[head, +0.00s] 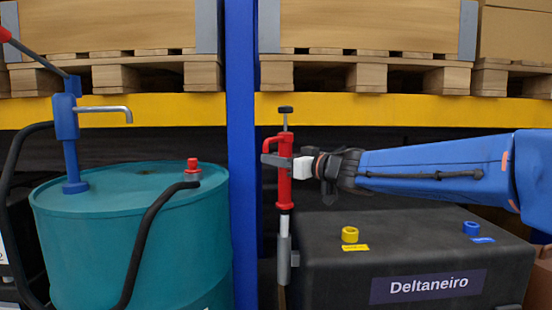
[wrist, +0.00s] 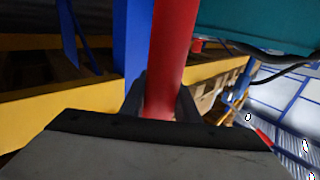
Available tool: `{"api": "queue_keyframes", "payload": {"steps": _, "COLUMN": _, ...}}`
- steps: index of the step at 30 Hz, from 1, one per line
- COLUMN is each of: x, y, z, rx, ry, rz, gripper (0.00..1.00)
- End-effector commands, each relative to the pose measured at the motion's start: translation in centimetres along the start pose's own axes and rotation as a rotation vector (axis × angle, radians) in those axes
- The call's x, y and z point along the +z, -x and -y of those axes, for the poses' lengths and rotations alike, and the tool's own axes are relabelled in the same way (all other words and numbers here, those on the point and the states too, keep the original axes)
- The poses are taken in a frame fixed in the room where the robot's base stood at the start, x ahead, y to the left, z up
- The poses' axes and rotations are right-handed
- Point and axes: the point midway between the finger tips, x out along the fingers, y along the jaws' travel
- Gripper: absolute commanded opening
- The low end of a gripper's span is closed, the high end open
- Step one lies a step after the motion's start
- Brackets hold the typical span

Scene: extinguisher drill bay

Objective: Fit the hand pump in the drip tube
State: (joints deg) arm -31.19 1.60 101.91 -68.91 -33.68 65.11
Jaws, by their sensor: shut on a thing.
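The hand pump (head: 284,185) is red, with a black knob on a thin rod at its top and a side spout or handle. It stands about upright in the head view. My gripper (head: 277,161) is shut around its red body from the right. In the wrist view, the hand pump (wrist: 172,50) runs up between the two fingers (wrist: 161,100). The drip tube (head: 284,262) is a grey upright tube at the left side of the black tank. The pump's thin lower end is in line with the tube and appears to reach its mouth; how deep, I cannot tell.
A teal drum (head: 130,240) with a blue pump (head: 68,135) and black hose stands left. A blue rack post (head: 241,120) and yellow beam (head: 365,108) are behind.

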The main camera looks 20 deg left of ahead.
Motion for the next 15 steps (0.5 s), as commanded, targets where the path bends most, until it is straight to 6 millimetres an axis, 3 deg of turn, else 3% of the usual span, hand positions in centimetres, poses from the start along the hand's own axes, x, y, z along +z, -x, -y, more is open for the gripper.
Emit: {"api": "queue_keyframes", "payload": {"steps": 15, "x": 0.72, "y": 0.01, "z": 0.01, "rx": 0.0, "ry": 0.0, "rz": -0.002, "gripper": 0.02}}
